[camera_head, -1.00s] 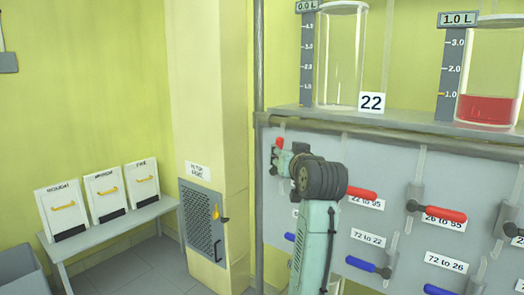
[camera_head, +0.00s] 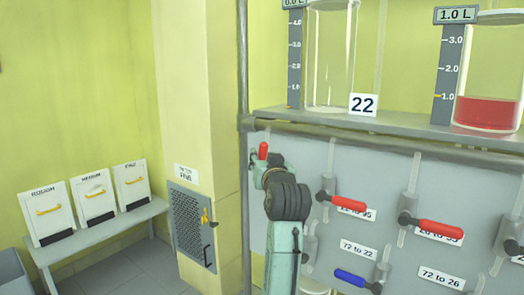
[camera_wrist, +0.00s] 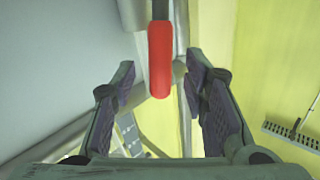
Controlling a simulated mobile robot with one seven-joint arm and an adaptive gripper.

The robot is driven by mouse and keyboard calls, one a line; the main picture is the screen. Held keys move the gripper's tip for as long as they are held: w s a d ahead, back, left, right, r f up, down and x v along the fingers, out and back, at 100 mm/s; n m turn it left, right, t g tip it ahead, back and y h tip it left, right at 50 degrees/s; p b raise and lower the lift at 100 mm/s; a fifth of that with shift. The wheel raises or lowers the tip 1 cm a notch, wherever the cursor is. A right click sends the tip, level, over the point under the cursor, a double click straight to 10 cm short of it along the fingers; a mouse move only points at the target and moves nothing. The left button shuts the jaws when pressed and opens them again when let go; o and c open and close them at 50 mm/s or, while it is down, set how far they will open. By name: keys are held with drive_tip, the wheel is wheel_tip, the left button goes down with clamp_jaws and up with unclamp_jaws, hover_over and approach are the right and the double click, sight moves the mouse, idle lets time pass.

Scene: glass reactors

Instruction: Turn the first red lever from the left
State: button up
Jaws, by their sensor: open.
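The first red lever from the left (camera_head: 263,150) points up at the panel's left edge, its lower part hidden behind my wrist in the head view. In the wrist view the red lever (camera_wrist: 160,60) hangs down from the top, in line with the gap between my fingers. My gripper (camera_wrist: 160,78) is open, with one finger on each side of the lever's line. Whether either finger touches it I cannot tell. In the head view my arm hides most of the gripper.
Two more red levers, the second (camera_head: 343,203) and third (camera_head: 440,229), point right on the grey panel (camera_head: 262,225). A blue lever (camera_head: 352,277) is below. A shelf (camera_head: 400,125) with glass reactors runs above. A vertical pole (camera_head: 243,200) stands close left.

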sight(263, 157)
drive_tip(key=shift+w+a+p, duration=0.2)
drive_tip(key=shift+w+p, duration=0.05)
drive_tip(key=shift+w, duration=0.7)
drive_tip(key=shift+w+a+p, duration=0.15)
drive_tip(key=shift+w+p, duration=0.05)
drive_tip(key=shift+w, duration=0.7)
drive_tip(key=shift+c, duration=0.5)
clamp_jaws()
